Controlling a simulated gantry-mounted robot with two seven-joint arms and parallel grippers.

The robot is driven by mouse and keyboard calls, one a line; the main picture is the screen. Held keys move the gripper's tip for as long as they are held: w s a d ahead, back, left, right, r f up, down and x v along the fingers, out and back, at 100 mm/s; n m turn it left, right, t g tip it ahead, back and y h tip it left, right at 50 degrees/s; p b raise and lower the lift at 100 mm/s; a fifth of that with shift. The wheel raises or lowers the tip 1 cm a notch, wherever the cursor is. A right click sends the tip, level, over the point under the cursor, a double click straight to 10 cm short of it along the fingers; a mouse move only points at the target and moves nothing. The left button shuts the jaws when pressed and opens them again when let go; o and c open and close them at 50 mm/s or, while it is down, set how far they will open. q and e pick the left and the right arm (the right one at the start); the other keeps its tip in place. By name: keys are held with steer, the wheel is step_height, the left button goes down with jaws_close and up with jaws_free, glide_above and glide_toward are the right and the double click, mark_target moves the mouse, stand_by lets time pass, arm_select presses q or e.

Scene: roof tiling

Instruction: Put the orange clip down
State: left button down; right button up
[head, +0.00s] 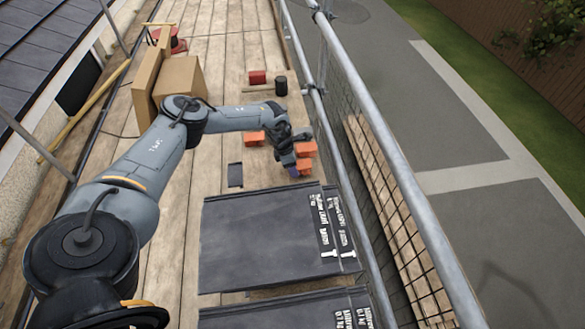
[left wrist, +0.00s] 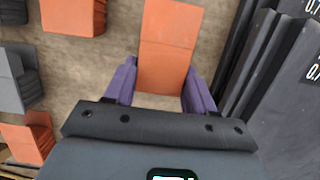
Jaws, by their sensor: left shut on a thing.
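My left gripper (head: 296,168) is low over the right side of the scaffold deck, pointing down. In the left wrist view its two purple fingers (left wrist: 160,88) are on either side of an orange clip (left wrist: 164,67), and it is shut on that clip. The clip looks like a folded orange piece with two flat faces. In the head view orange shows at the gripper (head: 305,150), partly hidden by it. Whether the clip touches the planks is hard to tell. My right gripper is in neither view.
Another orange piece (head: 254,138) lies to the left of the gripper; grey pieces (left wrist: 18,80) are near it. Dark slates (head: 260,235) lie stacked in front. A red block (head: 257,77) and a dark cylinder (head: 281,87) stand farther back. A mesh guardrail (head: 375,155) runs along the right.

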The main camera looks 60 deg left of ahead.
arm_select(q)
steer(key=shift+f, duration=0.5)
steer(key=shift+c, duration=1.9)
jaws_free()
steer(key=shift+f, duration=0.1)
steer(key=shift+r, duration=0.45)
steer(key=p+v, duration=0.2)
steer(key=v, duration=0.9)
steer(key=shift+r, duration=0.2)
